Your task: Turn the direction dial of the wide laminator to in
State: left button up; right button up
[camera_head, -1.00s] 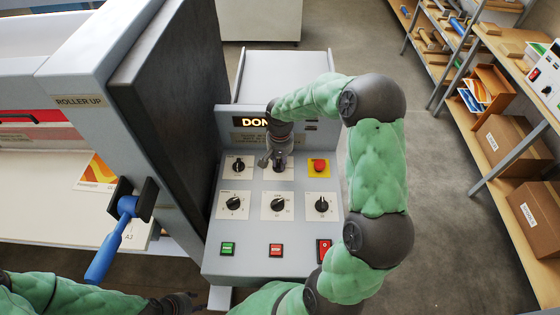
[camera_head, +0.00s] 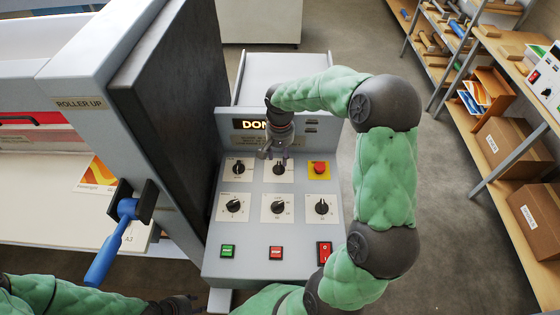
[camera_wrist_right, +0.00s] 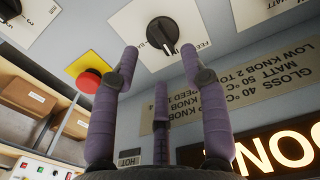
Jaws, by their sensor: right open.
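The control panel (camera_head: 225,185) of the wide laminator has two rows of black dials on white plates. My right gripper (camera_head: 271,152) is open and empty, just above the upper middle dial (camera_head: 279,170). In the right wrist view that dial (camera_wrist_right: 162,32) sits beyond the spread fingers of my right gripper (camera_wrist_right: 160,60), apart from them. Its plate shows part of a word like "FEED"; its white mark points toward the picture's lower right. My left gripper (camera_head: 188,303) is at the bottom edge; its fingers are too unclear to judge.
A red emergency button (camera_head: 319,167) is right of the dial. Green (camera_head: 228,250) and red (camera_head: 275,251) buttons and a red switch (camera_head: 324,250) sit lower. A blue-handled lever (camera_head: 112,240) sticks out at left. Shelves (camera_head: 500,150) stand at far right.

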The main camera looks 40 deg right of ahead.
aim_at(280, 166)
notch_tip(280, 166, up, 7)
jog(key=shift+f, duration=0.15)
jog(key=shift+f, duration=0.1)
dwell(0.6)
